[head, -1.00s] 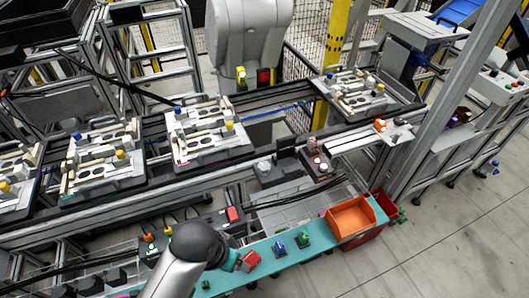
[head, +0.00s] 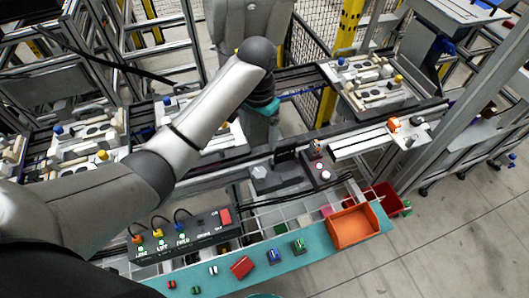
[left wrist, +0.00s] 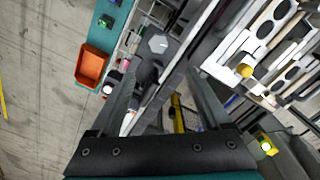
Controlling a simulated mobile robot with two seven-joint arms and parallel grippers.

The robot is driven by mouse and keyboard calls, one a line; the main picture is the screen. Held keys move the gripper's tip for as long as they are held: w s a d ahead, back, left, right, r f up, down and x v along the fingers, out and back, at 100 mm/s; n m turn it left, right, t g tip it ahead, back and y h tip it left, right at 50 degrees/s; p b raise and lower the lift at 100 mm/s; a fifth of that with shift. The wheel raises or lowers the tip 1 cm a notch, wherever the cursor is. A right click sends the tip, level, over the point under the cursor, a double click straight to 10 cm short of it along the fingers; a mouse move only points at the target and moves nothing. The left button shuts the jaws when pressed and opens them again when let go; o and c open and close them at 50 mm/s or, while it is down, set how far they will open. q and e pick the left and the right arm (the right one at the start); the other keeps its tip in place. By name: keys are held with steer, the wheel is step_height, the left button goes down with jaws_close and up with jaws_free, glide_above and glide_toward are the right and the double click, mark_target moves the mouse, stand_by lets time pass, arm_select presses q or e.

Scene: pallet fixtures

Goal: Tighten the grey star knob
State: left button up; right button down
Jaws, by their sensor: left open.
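A light grey knob with a many-sided top (head: 262,171) sits on a dark fixture beside the conveyor in the head view; I take it for the grey star knob. It also shows in the left wrist view (left wrist: 158,44), above and beyond the fingertips. My left gripper (head: 262,134) hangs over the conveyor edge, behind and above the knob, and its fingers are hard to make out there. In the left wrist view my left gripper (left wrist: 161,76) is open, with nothing held between its fingers. My right gripper is not in view.
A control box (head: 185,241) with a red switch and cables stands at the front. A teal shelf (head: 318,262) carries small parts and an orange bin (head: 352,228). A fixture pallet (head: 368,84) sits on the conveyor at right. A button box (head: 318,172) stands right of the knob.

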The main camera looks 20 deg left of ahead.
mark_target(259, 172)
arm_select(q)
steer(key=f, duration=0.4)
steer(key=f+b, duration=0.1)
steer(key=f, duration=0.4)
steer(key=s+f, duration=0.1)
steer(key=f, duration=0.4)
steer(key=shift+b, duration=0.4)
steer(key=shift+f, duration=0.45)
steer(key=shift+w, duration=0.1)
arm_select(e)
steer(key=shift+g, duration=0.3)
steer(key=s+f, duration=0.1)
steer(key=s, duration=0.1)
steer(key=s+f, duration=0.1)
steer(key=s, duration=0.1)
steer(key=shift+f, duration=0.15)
arm_select(q)
steer(key=shift+c, duration=0.4)
jaws_close()
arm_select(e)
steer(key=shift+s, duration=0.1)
